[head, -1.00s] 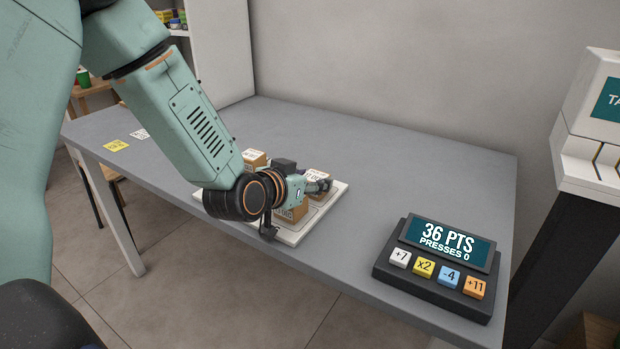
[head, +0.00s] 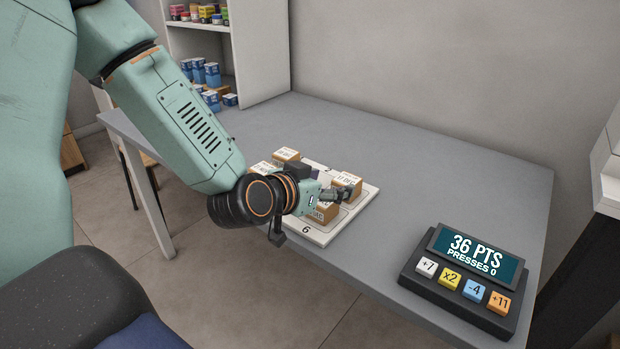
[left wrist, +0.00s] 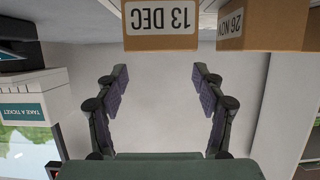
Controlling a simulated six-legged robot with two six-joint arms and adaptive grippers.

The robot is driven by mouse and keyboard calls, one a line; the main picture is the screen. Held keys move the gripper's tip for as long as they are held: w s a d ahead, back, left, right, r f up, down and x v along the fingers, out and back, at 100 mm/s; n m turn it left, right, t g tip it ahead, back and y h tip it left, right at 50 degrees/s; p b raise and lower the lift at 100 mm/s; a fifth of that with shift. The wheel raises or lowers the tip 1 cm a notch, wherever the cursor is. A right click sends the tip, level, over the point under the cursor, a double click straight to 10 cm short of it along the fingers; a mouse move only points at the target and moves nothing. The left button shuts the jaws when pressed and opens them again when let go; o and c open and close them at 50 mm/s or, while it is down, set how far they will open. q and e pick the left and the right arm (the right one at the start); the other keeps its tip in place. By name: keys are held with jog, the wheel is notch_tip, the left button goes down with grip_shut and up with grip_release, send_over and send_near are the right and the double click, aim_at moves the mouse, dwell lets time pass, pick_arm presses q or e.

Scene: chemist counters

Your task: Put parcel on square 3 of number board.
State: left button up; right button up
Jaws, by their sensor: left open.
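The white number board (head: 309,238) lies on the grey counter with several brown parcels on it. Its 6 and 2 show; I cannot make out square 3. One parcel (head: 285,155) sits at the back left, another (head: 348,181) towards the right, and another (head: 325,213) beside my gripper. My left gripper (head: 342,194) is over the board, close to the parcels. In the left wrist view it is open and empty (left wrist: 160,85), with a parcel labelled 13 DEC (left wrist: 160,12) and one labelled 26 NOV (left wrist: 265,22) along the top edge. My right gripper is out of view.
A black keypad (head: 462,288) reading 36 PTS, PRESSES 0, with several coloured buttons, stands at the counter's right front. A white shelf (head: 262,55) holds small boxes at the back left. The counter (head: 440,170) is clear behind the board and between board and keypad.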

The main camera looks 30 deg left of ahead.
pick_arm(q)
jog(key=shift+p+v, duration=0.5)
jog(key=shift+v, duration=0.35)
jog(key=p+v, duration=0.3)
jog(key=shift+r, duration=0.15)
jog(key=shift+s+r+p, duration=0.15)
jog(key=shift+s+p, duration=0.4)
jog(key=shift+p, duration=0.05)
jog(key=shift+s, duration=0.15)
jog(key=shift+a, duration=0.1)
